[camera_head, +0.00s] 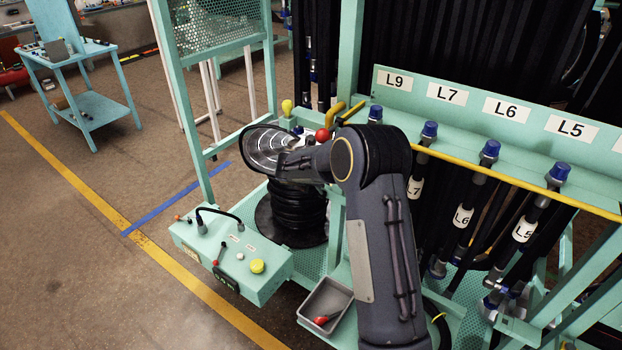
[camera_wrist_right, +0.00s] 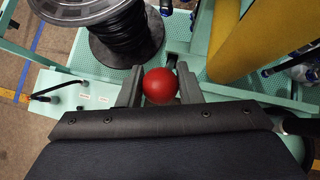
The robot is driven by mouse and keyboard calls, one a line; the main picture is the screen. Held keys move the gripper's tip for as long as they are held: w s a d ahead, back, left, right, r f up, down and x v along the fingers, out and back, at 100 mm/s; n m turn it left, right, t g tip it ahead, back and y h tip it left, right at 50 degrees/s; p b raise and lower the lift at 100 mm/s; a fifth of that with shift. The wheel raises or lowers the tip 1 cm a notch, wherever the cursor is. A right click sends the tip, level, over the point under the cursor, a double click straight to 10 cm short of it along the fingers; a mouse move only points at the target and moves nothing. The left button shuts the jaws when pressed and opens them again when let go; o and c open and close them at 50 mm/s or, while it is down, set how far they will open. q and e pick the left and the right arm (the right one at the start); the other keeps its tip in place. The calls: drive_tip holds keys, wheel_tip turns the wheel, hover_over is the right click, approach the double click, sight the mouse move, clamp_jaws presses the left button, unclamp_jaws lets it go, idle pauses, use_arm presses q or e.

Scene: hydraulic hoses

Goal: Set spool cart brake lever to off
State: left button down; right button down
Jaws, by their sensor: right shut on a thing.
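A round red knob (camera_wrist_right: 160,86) sits between the two fingers of my right gripper (camera_wrist_right: 161,82) in the right wrist view, and the gripper is shut on it. In the head view a red ball (camera_head: 322,134) shows just beyond my right wrist, which hides most of the gripper. The shaft below the knob is mostly hidden. The spool (camera_head: 290,215) with black hose stands on the green cart beneath my forearm, and it also shows in the wrist view (camera_wrist_right: 110,28). My left gripper is not in view.
A green control box (camera_head: 235,262) with a black handle, a small lever and a yellow button stands at the cart's front left. A grey tray (camera_head: 325,305) lies beside it. Labelled hoses hang from the rack (camera_head: 480,105) at right.

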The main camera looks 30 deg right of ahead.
drive_tip(key=c, duration=1)
unclamp_jaws()
drive_tip(key=shift+d, duration=0.2)
drive_tip(key=shift+c, duration=0.2)
drive_tip(key=b+v, duration=0.1)
drive_tip(key=v, duration=0.7)
drive_tip(key=shift+a+f, duration=0.1)
